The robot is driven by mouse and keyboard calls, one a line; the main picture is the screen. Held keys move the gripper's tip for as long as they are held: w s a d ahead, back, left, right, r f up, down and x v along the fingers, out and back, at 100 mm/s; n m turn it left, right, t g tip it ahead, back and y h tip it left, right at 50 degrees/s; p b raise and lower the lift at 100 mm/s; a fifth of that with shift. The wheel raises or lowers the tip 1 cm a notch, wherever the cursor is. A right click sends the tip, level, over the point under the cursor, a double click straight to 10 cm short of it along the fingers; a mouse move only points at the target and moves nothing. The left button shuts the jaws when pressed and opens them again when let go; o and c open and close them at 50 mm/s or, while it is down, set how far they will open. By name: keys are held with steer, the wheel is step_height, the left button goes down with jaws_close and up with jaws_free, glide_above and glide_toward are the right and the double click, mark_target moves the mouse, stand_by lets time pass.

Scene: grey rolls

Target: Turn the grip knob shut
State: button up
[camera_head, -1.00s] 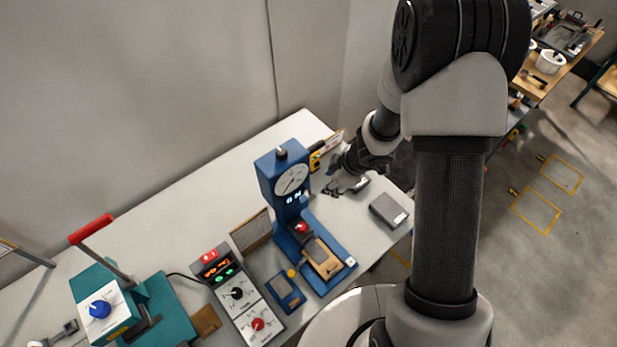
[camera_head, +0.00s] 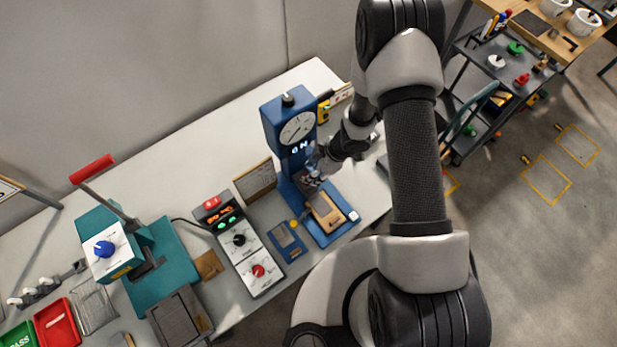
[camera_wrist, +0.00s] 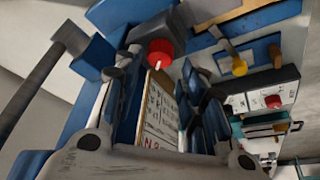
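The grip knob appears to be the red knob (camera_wrist: 160,52) with a pale mark line, on the blue force tester (camera_head: 272,118). In the head view my gripper hides most or all of it. The tester has a round dial (camera_head: 297,128) and a lit display. My gripper (camera_head: 312,178) is at the tester's lower front, above its base. In the wrist view my gripper (camera_wrist: 158,80) is open, its fingers apart, with the red knob near the gap at the tips. I cannot tell whether a finger touches it.
A wooden block (camera_head: 326,212) lies on the tester's base. A control box (camera_head: 247,255) with black and red knobs, a blue gadget with a yellow button (camera_head: 294,223) and a framed card (camera_head: 255,182) stand to the left. A teal press (camera_head: 160,270) is farther left.

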steer(key=shift+x, duration=2.25)
steer(key=shift+c, duration=0.2)
steer(key=shift+b, duration=0.3)
steer(key=c, duration=0.8)
steer(key=shift+o, duration=0.2)
